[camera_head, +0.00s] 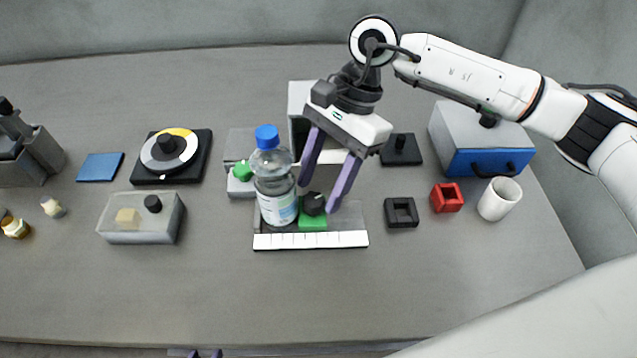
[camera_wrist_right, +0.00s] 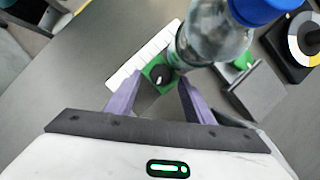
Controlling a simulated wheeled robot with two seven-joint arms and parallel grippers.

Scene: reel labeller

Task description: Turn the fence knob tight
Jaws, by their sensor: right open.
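The black fence knob (camera_head: 313,204) sits on a green block (camera_head: 313,223) behind the white marked strip of the fence (camera_head: 310,241). A clear bottle with a blue cap (camera_head: 275,185) stands just left of the knob. My right gripper (camera_head: 319,198) is open, pointing down, with its purple fingers on either side of the knob. In the right wrist view the knob (camera_wrist_right: 160,74) shows between the fingertips, and I cannot tell whether they touch it. Only a small part of my left gripper (camera_head: 195,353) shows at the bottom edge.
The bottle is close beside the right fingers. A green-knobbed grey block (camera_head: 241,187) is behind it to the left. A black square frame (camera_head: 401,212), red frame (camera_head: 447,198) and white cup (camera_head: 499,199) stand to the right. The front of the table is clear.

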